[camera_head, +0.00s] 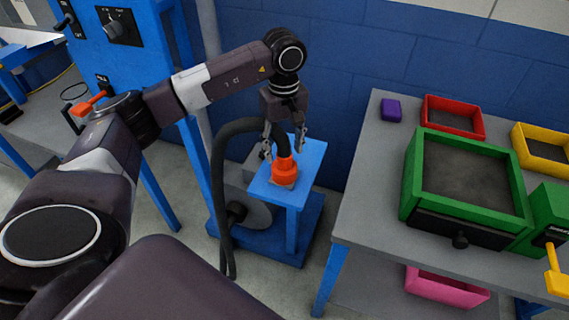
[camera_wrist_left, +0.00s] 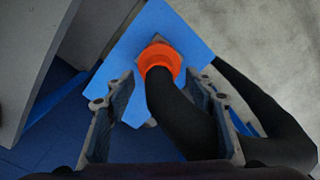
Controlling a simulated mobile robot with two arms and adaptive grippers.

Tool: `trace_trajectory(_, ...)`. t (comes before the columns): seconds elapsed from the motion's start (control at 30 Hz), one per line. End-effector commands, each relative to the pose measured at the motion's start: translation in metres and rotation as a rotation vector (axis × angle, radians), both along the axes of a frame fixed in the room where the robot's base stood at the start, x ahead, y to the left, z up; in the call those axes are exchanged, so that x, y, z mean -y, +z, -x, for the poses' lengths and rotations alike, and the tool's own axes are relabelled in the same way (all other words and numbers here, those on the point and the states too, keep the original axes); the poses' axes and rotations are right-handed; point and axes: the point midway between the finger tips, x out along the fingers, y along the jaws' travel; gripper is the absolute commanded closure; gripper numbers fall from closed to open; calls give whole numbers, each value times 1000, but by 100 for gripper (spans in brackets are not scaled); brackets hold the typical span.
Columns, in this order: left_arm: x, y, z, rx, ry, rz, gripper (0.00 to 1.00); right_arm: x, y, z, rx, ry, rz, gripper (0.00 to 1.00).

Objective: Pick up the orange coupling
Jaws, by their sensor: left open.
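The orange coupling (camera_head: 285,169) stands on a small blue stand, with a thick black hose (camera_head: 240,126) running into its top. My left gripper (camera_head: 284,150) is open above the coupling, its fingers pointing down on either side of the hose. In the left wrist view the coupling (camera_wrist_left: 159,58) shows just beyond the fingertips, and the hose runs back between the open fingers (camera_wrist_left: 162,90). The gripper does not hold the coupling. My right gripper is not in view.
The blue stand (camera_head: 313,160) rises from a blue base. A grey table (camera_head: 375,150) at right carries a green box (camera_head: 412,180), a red tray (camera_head: 427,112), a yellow tray (camera_head: 520,145) and a purple block (camera_head: 391,110). A blue panel (camera_head: 85,45) with knobs stands at left.

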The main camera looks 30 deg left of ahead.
Motion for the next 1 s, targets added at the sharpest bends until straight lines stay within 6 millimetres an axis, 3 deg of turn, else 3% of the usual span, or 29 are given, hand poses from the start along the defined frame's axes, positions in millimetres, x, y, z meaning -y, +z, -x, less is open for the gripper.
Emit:
trace_trajectory(0.2,1,-27,0,-1,-1,2,50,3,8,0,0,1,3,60)
trace_trajectory(0.47,1,-31,0,0,-1,1,50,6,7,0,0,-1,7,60)
trace_trajectory(0.9,1,-30,0,0,0,1,98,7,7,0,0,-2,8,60)
trace_trajectory(1.0,1,-30,0,1,0,2,100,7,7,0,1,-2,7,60)
